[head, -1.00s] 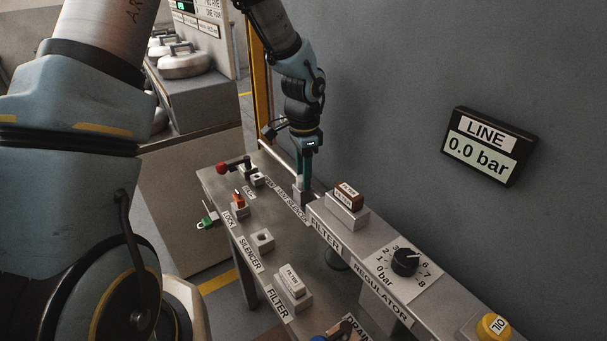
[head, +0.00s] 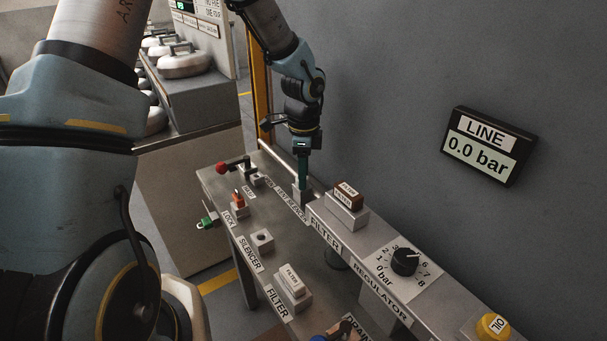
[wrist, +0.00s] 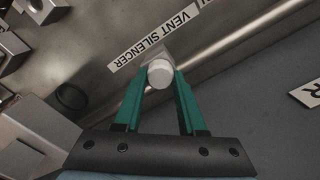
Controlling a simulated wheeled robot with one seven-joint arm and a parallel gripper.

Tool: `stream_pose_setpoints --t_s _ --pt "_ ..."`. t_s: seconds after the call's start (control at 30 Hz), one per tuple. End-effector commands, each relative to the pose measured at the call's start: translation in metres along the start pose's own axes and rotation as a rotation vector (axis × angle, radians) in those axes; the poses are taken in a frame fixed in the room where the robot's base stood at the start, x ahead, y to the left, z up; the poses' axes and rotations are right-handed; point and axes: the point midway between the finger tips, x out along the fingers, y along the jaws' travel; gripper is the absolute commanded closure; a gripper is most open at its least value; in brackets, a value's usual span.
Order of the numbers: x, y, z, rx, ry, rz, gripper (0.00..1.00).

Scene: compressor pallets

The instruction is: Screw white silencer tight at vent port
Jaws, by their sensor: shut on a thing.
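The white silencer (wrist: 160,75) shows in the wrist view as a round white end between the two teal fingers. My gripper (wrist: 159,85) is shut on it, one finger on each side. The silencer is at a grey metal block beside the label "VENT SILENCER" (wrist: 155,42); the port itself is hidden under it. In the head view my gripper (head: 302,186) points down over the grey vent block (head: 302,196) at the back of the bench. There the fingers hide the silencer, and I cannot tell how far it is screwed in.
The block by the SILENCER label (head: 262,240) has an empty hole. A brown-topped filter block (head: 347,198) stands just right of my gripper. The regulator knob (head: 405,262) is farther right. A red-ended lever (head: 232,166) is at the left. The line display (head: 485,145) reads 0.0 bar.

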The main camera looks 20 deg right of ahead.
Motion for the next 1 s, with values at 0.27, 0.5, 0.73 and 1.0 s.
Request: stream_pose_setpoints --t_s 0.27,0.5,0.73,1.0 --pt "-0.0033 -0.0022 -0.0008 0.256 0.001 -0.008 1.0" --pt "-0.0031 -0.0021 -0.0009 0.257 0.001 -0.008 0.51" --pt "-0.0014 -0.0007 -0.0005 0.255 0.001 -0.004 0.26" --pt "-0.0007 0.0 -0.0005 0.229 0.0 -0.002 0.25"
